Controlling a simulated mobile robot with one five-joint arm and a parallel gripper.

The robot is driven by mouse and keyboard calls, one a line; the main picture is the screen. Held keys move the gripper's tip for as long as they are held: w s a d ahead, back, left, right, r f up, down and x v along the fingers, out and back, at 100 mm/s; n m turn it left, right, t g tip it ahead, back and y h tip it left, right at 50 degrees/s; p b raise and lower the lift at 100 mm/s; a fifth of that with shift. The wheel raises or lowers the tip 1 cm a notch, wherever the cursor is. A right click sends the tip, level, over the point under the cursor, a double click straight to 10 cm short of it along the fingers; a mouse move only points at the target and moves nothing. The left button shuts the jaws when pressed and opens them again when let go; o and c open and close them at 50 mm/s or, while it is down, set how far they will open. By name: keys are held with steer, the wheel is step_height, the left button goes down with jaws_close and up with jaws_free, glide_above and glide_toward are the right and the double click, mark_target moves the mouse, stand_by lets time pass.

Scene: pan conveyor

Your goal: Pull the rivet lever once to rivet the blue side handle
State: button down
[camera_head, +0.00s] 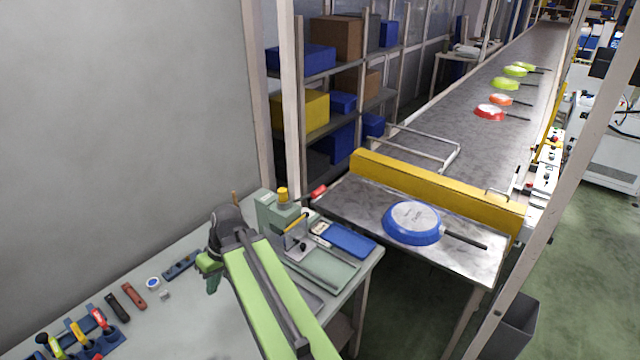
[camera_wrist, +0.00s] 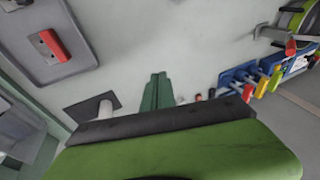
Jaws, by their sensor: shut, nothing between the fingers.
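The rivet machine (camera_head: 283,217) is a grey-green press with a yellow cap, standing at the back right of the bench. A red-tipped lever (camera_head: 319,191) sticks out at its right. The blue pan (camera_head: 412,222) lies upside down on the near end of the conveyor, its dark long handle pointing right. I cannot make out a blue side handle on it. My gripper (camera_head: 211,284) is over the bench, left of the rivet machine and apart from it. In the wrist view its green fingers (camera_wrist: 157,92) are together and empty, pointing over the bench top.
A blue tray (camera_head: 348,240) lies right of the press. A tool rack (camera_head: 78,336) stands at the bench's front left; it also shows in the wrist view (camera_wrist: 240,75). A yellow barrier (camera_head: 435,192) crosses the conveyor behind the blue pan. Several coloured pans lie farther back.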

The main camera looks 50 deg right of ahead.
steer(key=d+r+t+y+p, duration=0.15)
steer(key=d+r+t, duration=0.35)
steer(key=d, duration=0.9)
steer(key=s+d+r+t+h+p, duration=0.1)
steer(key=s+d+r+t, duration=0.3)
steer(key=d, duration=0.5)
steer(key=s+d+r+t+h, duration=0.15)
steer(key=s+d+r, duration=0.35)
steer(key=d, duration=0.5)
steer(key=s+d+r+t+h+p, duration=0.1)
steer(key=s+d+r+t, duration=0.15)
steer(key=d+r, duration=0.5)
steer(key=b, duration=0.3)
glide_above(322, 192)
steer(key=w, duration=0.2)
step_height(322, 192, down, 4)
steer(key=shift+a+r, duration=0.1)
steer(key=shift+a, duration=0.05)
steer(key=f+b, duration=0.1)
steer(key=s+f+b, duration=0.1)
steer(key=shift+f, duration=0.3)
steer(key=shift+s+f+b, duration=0.35)
steer(key=shift+s+b, duration=0.15)
steer(key=shift+b, duration=0.1)
